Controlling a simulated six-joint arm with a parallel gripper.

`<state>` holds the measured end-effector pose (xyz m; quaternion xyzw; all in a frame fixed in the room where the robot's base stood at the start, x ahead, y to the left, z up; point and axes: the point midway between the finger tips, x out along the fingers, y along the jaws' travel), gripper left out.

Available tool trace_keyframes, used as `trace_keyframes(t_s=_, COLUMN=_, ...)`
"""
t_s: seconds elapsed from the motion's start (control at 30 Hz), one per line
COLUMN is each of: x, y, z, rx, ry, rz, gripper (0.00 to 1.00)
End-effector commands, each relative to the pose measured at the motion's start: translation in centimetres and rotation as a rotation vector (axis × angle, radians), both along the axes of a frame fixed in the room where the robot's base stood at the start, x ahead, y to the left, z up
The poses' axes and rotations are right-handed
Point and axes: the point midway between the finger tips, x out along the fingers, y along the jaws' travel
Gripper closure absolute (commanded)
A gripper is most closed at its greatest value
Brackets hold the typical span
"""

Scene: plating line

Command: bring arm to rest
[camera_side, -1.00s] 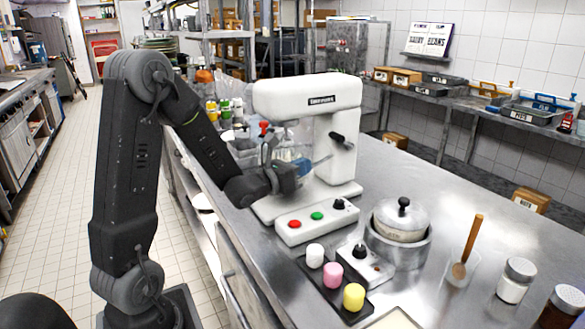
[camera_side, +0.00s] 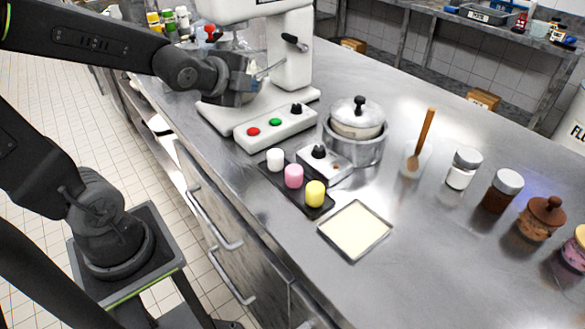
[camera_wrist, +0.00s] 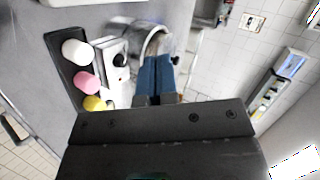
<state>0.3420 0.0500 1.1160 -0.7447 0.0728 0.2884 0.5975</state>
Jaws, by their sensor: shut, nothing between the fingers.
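My gripper (camera_wrist: 156,62) shows in the wrist view with its two blue fingers together and nothing between them. In the side view my gripper (camera_side: 264,72) is in front of the white stand mixer (camera_side: 292,55), at bowl height above its base. My wrist hides part of the mixer's bowl area, and I cannot tell whether it touches the mixer. In the wrist view the fingertips overlap the lidded pot (camera_wrist: 160,42) in the picture.
The steel counter holds a black tray (camera_side: 268,184) with white, pink and yellow marshmallow-like pieces, a small control box (camera_side: 325,163), the pot (camera_side: 357,125), a cream-filled square tray (camera_side: 355,230), a wooden spoon (camera_side: 420,145) and several jars (camera_side: 463,168).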

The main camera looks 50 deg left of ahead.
Motion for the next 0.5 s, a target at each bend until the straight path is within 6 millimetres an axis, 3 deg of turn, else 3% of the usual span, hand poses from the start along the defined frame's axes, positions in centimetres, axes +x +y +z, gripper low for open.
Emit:
trace_keyframes(t_s=0.1, x=-2.8, y=-2.7, z=0.5, rx=-0.302, ry=0.046, rz=0.165, gripper=1.00)
trace_keyframes(t_s=0.3, x=-8.4, y=-6.9, z=0.6, rx=-0.742, ry=0.164, rz=0.485, gripper=1.00)
trace_keyframes(t_s=0.5, x=-12.7, y=-9.3, z=0.7, rx=-0.971, ry=0.264, rz=0.722, gripper=1.00)
